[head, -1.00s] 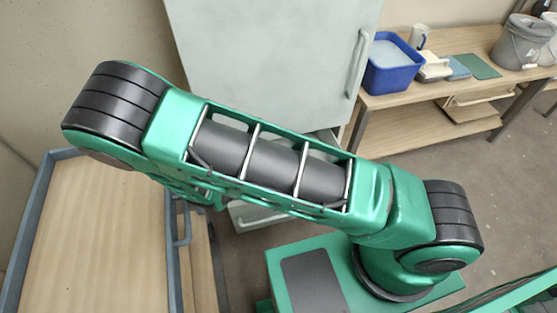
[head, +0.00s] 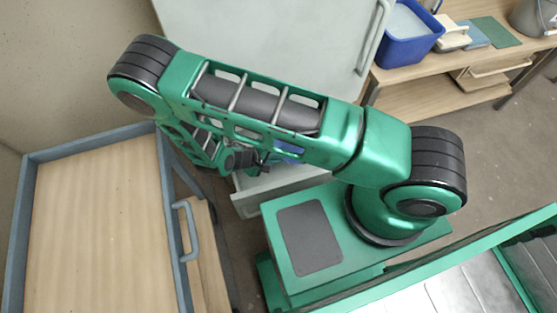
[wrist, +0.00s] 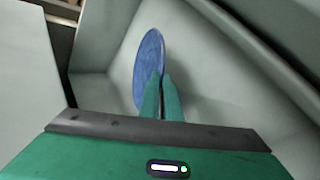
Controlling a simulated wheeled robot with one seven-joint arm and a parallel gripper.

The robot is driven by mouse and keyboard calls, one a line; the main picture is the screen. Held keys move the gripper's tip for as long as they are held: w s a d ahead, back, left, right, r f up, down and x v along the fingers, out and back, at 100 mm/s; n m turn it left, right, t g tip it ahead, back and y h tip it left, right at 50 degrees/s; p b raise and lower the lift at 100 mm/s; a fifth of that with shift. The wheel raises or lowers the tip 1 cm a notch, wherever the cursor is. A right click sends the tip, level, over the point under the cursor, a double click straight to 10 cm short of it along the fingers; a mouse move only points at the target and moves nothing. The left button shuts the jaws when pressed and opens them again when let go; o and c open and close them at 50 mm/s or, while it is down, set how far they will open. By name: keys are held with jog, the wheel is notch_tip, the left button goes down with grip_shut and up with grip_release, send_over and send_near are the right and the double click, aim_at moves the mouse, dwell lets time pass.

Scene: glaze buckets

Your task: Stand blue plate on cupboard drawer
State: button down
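The blue plate (wrist: 149,62) stands steeply on edge inside the pale grey-green drawer (wrist: 98,88) in the wrist view. My gripper (wrist: 162,76) has its green fingers close together, one on each side of the plate's near right rim, and looks shut on it. The fingers hide the plate's lower right part. In the head view a bit of the blue plate (head: 288,150) shows beneath my arm, over the open cupboard drawer (head: 280,190). Whether the plate's lower edge touches the drawer floor I cannot tell.
The pale cupboard (head: 265,50) stands behind the drawer. A wooden-topped cart with a blue-grey rim (head: 30,235) is at the left. At the right a wooden bench (head: 440,85) carries a blue tub (head: 408,48), a grey bucket (head: 535,18) and small boards.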

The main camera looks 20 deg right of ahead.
jog(key=shift+f, duration=2.8)
jog(key=c, duration=2)
grip_release()
jog(key=shift+v, duration=3.75)
jog(key=shift+r, duration=0.15)
